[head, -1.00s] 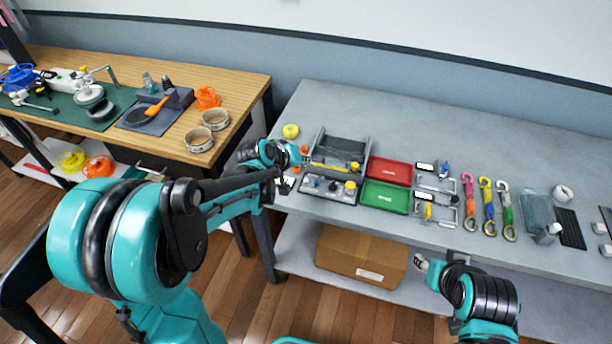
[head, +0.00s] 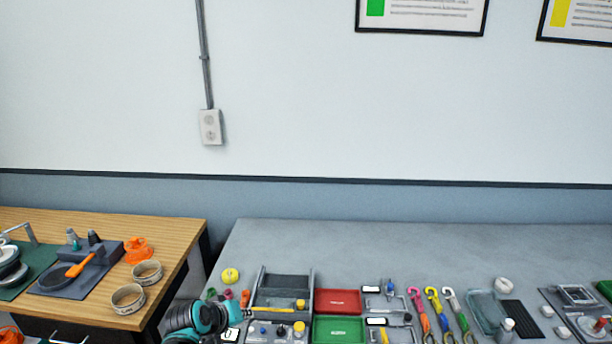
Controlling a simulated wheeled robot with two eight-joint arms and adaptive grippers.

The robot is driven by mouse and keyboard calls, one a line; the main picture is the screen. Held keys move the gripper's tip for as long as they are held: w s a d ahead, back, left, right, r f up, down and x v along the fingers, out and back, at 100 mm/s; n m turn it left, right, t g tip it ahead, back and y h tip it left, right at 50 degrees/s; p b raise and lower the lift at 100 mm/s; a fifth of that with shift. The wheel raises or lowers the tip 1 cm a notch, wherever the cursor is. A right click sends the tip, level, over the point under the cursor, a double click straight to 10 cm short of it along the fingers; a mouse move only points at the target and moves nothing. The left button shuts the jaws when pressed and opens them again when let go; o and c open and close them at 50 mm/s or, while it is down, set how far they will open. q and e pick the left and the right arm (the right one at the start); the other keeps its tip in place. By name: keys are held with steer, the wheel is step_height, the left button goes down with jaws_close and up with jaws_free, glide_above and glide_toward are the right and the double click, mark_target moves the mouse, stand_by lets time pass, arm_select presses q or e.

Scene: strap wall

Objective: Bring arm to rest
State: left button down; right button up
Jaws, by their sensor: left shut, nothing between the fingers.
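My left arm shows only at the bottom edge, as a teal and black wrist. My left gripper (head: 226,316) is small and partly cut off there, shut and empty, near the left front part of the grey bench (head: 400,250). It is in front of a grey fixture with a tray (head: 283,290) and beside small coloured pieces. I cannot tell whether it touches anything. My right arm and gripper are out of view.
The bench holds a red tray (head: 338,301), a green tray (head: 338,329), coloured hooked straps (head: 433,308) and a yellow tape roll (head: 230,276). A wooden table (head: 165,235) stands at left, with a gap between. The bench's back strip is clear.

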arm_select(q)
steer(key=s+r+m+g+y, duration=0.1)
steer(key=s+m, duration=0.3)
steer(key=s, duration=1.7)
steer(key=shift+s+a+r+y, duration=0.2)
steer(key=shift+s+r+y, duration=0.15)
steer(key=shift+y, duration=0.45)
